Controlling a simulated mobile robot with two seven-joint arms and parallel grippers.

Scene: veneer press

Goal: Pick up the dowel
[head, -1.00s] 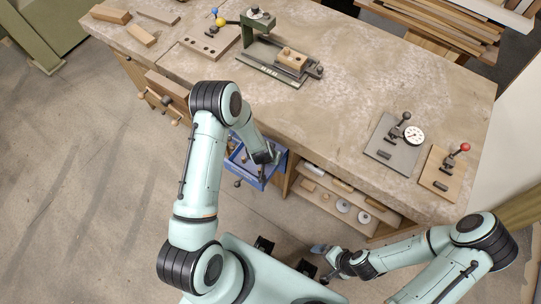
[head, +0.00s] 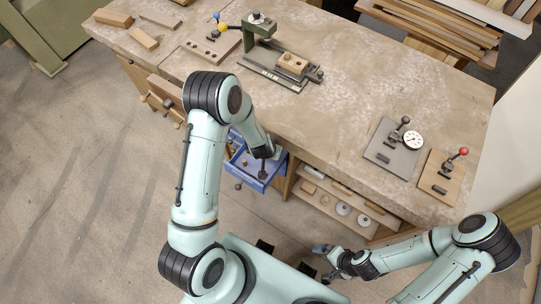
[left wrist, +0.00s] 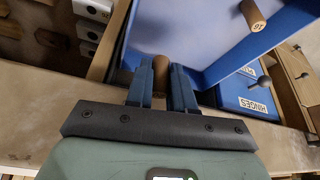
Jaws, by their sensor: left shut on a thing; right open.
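The dowel, a short brown wooden cylinder (left wrist: 161,68), is between the two blue fingers of my left gripper (left wrist: 161,82) in the left wrist view. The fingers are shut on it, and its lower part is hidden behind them. In the head view my left gripper (head: 263,170) is at the open blue drawer (head: 257,184) under the bench edge, and the dowel cannot be made out there. My right gripper (head: 323,262) is open and empty, low in front of the bench.
A blue drawer marked HINGES (left wrist: 248,98) is alongside. The workbench (head: 340,110) carries a clamp fixture (head: 275,68) and a dial gauge plate (head: 388,152). A shelf (head: 320,204) is below.

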